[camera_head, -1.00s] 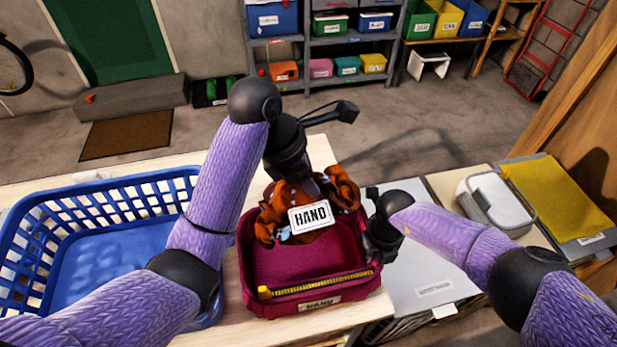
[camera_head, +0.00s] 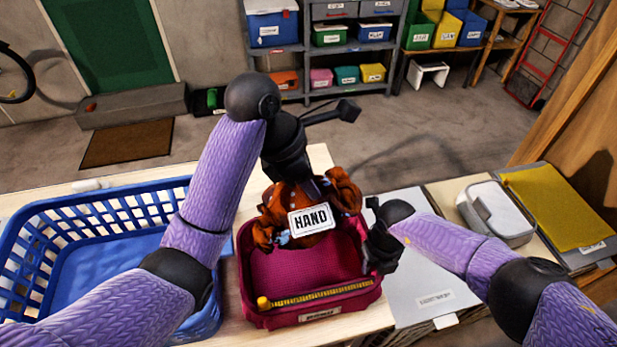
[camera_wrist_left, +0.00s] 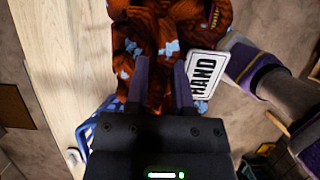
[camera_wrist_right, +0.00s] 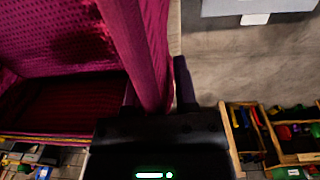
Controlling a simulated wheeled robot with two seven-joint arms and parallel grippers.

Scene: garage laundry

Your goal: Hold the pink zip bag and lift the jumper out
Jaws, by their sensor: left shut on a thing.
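The orange-brown jumper (camera_head: 335,190) with pale blue patches and a white HAND tag (camera_head: 313,218) hangs bunched over the back of the pink zip bag (camera_head: 308,317). My left gripper (camera_head: 305,187) is shut on its top from above; the left wrist view shows the jumper (camera_wrist_left: 160,50) between the fingers. The bag is open, with a yellow zip along its front rim and bare lining in front. My right gripper (camera_head: 378,245) is at the bag's right side. In the right wrist view its fingers straddle the bag's wall (camera_wrist_right: 145,45); whether they pinch it is unclear.
A blue laundry basket (camera_head: 20,235) stands on the wooden table left of the bag. A grey board (camera_head: 430,275), a grey lidded box (camera_head: 497,212) and a yellow folder (camera_head: 560,205) lie to the right. Storage shelves stand across the floor behind.

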